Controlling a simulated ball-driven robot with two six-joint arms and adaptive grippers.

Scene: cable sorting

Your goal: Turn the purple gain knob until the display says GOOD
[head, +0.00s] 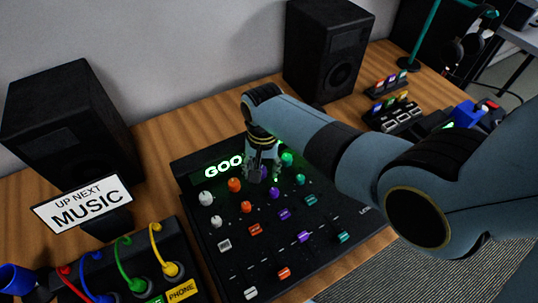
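The black mixer panel (203,240) stands on the wooden table with its display (222,166) lit green. The letters GOO show; the rest of the display is hidden behind my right gripper. My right gripper (261,172) points down at the upper row of knobs, its fingers at a purple knob (254,176) that is partly covered. I cannot tell whether the fingers are closed on it. A second, smaller purple knob (274,193) sits just below and is uncovered. My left gripper is not in view.
White, orange (234,185) and green (287,159) knobs stand close around the gripper. Faders fill the panel's lower part. Two black speakers (70,125) (327,50) stand behind. A MUSIC sign (84,203) and a box of coloured cables (128,270) are at left.

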